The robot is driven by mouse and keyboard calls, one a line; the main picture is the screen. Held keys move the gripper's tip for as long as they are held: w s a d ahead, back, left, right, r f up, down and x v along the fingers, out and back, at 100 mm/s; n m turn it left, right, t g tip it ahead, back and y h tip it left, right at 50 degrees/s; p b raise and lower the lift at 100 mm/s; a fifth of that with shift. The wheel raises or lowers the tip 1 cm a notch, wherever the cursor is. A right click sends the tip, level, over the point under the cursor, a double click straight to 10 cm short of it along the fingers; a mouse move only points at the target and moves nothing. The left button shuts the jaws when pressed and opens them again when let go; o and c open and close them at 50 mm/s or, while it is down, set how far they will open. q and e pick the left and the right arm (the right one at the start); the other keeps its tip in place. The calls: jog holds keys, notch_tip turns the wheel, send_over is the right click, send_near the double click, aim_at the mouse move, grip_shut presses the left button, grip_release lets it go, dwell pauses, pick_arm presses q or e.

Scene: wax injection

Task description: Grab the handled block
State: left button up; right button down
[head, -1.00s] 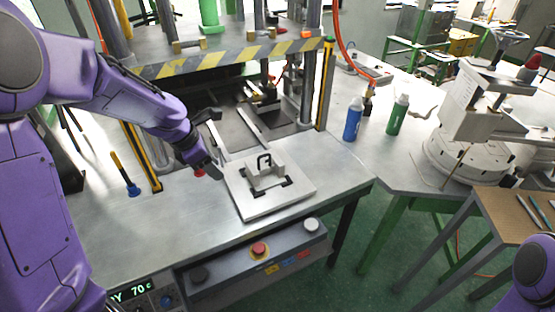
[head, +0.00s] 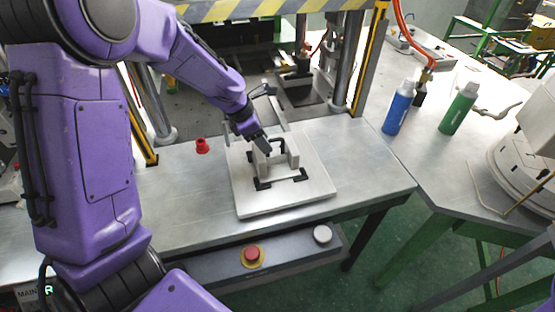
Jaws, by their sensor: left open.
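The handled block (head: 284,162) is light grey with a black handle on top. It sits upright within black corner marks on a pale square plate (head: 310,196) on the metal table. My left gripper (head: 266,119) is open, just above and behind the block's left side, with one dark finger close to the handle. The gripper partly hides the block and handle, and I cannot tell whether it touches them. My right gripper is out of view.
A red cap-like object (head: 202,146) stands left of the plate. A press with a striped bar (head: 240,10) and steel columns rises behind. A blue bottle (head: 398,107) and a green bottle (head: 458,109) stand at right.

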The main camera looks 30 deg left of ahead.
aim_at(273, 155)
pick_arm(q)
jog(key=x, duration=0.6)
jog(key=shift+w+d, duration=0.1)
jog(key=shift+d, duration=0.2)
grip_shut()
jog(key=shift+r, duration=0.15)
dwell(0.8)
